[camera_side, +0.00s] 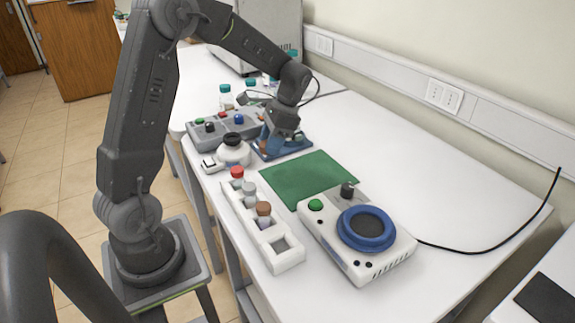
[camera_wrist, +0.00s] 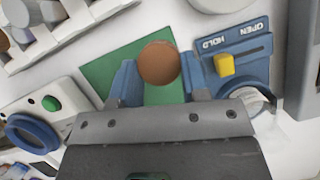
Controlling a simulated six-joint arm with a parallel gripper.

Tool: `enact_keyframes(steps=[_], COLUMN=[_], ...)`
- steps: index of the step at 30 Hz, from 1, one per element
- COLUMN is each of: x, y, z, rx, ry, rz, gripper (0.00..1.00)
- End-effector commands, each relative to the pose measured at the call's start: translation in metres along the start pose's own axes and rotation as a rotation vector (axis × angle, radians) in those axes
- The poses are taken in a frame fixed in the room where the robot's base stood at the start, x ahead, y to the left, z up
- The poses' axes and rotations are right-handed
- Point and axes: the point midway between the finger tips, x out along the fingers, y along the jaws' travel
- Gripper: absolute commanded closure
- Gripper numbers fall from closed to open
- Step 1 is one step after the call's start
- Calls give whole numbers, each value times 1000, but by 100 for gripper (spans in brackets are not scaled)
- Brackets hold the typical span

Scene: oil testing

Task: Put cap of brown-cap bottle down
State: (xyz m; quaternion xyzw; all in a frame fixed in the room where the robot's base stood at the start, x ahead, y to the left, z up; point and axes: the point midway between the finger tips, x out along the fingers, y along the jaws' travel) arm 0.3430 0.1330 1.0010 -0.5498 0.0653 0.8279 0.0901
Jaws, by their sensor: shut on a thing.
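My gripper (camera_wrist: 158,75) is shut on a round brown cap (camera_wrist: 158,63), its two blue fingers on either side of it. The wrist view shows the cap from above, with the green mat (camera_wrist: 100,68) below in the picture background. In the side view my gripper (camera_side: 266,143) is low beside the blue fixture (camera_side: 292,148), and the cap is mostly hidden. The fixture also shows in the wrist view (camera_wrist: 235,45), marked OPEN and HOLD, with a yellow slider (camera_wrist: 224,65). A round pale thing (camera_wrist: 250,100) is partly hidden at its lower end.
A white rack (camera_side: 288,257) holds red-, grey- and brown-capped bottles, with an empty square slot at its near end. A white device with a blue ring (camera_side: 366,229) stands right of it. The green mat (camera_side: 308,177) is bare. A grey button box (camera_side: 205,137) stands behind.

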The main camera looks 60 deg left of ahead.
Motion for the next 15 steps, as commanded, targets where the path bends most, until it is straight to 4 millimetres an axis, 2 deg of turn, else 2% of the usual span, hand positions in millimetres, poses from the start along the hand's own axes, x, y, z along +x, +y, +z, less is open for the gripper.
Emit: enact_keyframes(steps=[1,6,11,15], x=[3,8,11,24], y=[6,18,23,23], z=[-12,-38,-46,-51], rx=[6,2,-1,-1], ry=[-2,-1,-1,-3], rz=[0,0,1,2], gripper=[80,80,80,80])
